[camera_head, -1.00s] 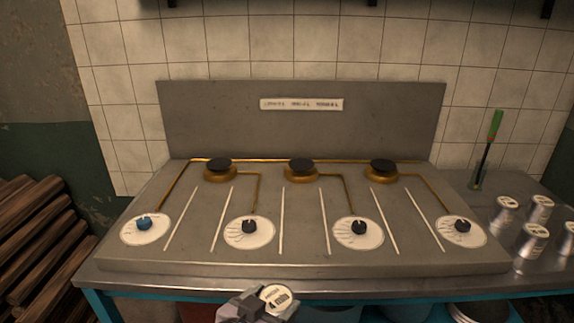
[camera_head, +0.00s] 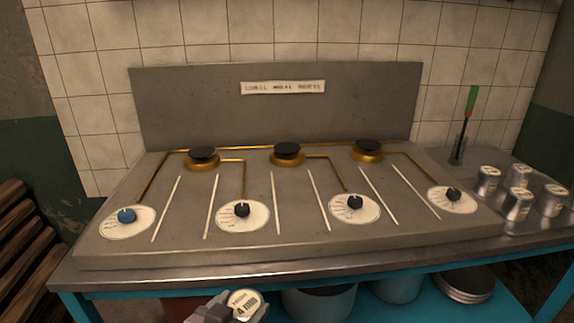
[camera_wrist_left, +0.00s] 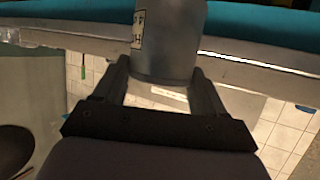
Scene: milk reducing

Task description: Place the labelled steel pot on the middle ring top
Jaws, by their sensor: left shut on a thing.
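A labelled steel pot with a round pale lid reading "4 min" (camera_head: 243,304) is at the bottom of the head view, in front of the stove's front edge. My left gripper (camera_head: 217,309) is shut on it. In the left wrist view the grey pot (camera_wrist_left: 168,45), with part of a pale label on its side, sits between the two fingers (camera_wrist_left: 160,85). The middle ring top (camera_head: 287,149) is a dark disc on a brass burner at the back of the stove, with nothing on it. My right gripper is not in view.
Similar ring tops stand left (camera_head: 203,154) and right (camera_head: 368,147). Dial knobs line the stove's (camera_head: 280,243) front. Several lidded steel pots (camera_head: 517,204) stand on the right counter beside a green-handled tool (camera_head: 469,110). Larger pots (camera_head: 320,303) sit on the shelf below.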

